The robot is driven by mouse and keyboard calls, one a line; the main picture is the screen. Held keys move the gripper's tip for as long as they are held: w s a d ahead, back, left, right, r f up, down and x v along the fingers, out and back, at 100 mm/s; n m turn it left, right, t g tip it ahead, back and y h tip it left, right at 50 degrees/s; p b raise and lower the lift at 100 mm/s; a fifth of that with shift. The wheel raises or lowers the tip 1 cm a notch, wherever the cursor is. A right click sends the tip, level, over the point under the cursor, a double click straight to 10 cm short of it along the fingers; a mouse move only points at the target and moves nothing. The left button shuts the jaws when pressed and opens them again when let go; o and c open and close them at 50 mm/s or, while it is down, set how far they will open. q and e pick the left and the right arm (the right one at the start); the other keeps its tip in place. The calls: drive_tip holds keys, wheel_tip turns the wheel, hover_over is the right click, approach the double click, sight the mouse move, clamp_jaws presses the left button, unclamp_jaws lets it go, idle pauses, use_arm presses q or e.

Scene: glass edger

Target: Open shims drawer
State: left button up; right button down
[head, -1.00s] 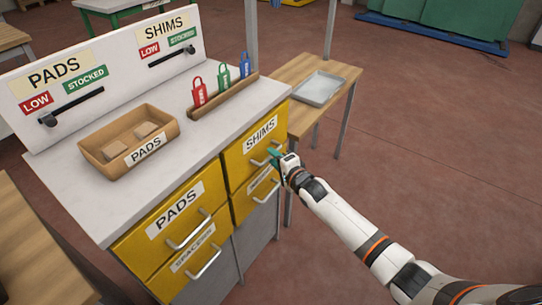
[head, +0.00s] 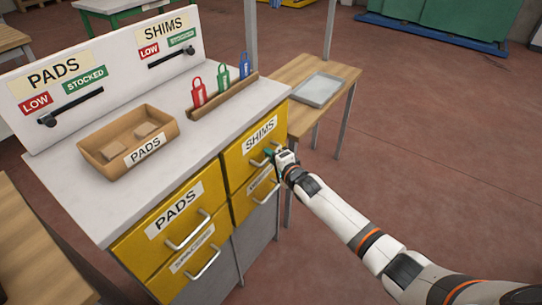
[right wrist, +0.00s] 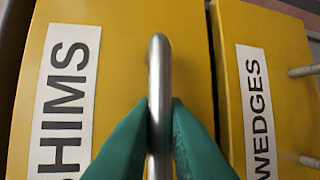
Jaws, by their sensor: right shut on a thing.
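The yellow shims drawer (head: 243,155) is the upper right drawer of the cabinet, with a white SHIMS label. It looks closed, its front about flush with the cabinet. Its metal bar handle (right wrist: 159,80) runs down the middle of the right wrist view. My right gripper (head: 272,154) is at this handle. In the right wrist view its green fingers (right wrist: 160,125) are shut on the bar, one on each side. Part of the handle is hidden behind the gripper in the head view. My left gripper is not in view.
The wedges drawer (right wrist: 268,100) lies directly below the shims drawer. The pads drawer (head: 165,222) is to the left. A cardboard pads bin (head: 112,165) and colored tags stand on the worktop. A wooden side table (head: 342,72) with a grey tray (head: 319,90) stands behind right.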

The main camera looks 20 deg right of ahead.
drive_tip(key=shift+s, duration=0.1)
drive_tip(key=s+d+p, duration=0.8)
drive_tip(key=s+d, duration=0.7)
drive_tip(key=s, duration=0.4)
drive_tip(key=shift+s+d, duration=0.3)
drive_tip(key=shift+s, duration=0.1)
drive_tip(key=c, duration=1.5)
unclamp_jaws()
drive_tip(key=shift+o, duration=0.2)
drive_tip(key=v, duration=1.2)
drive_tip(key=shift+f, duration=0.1)
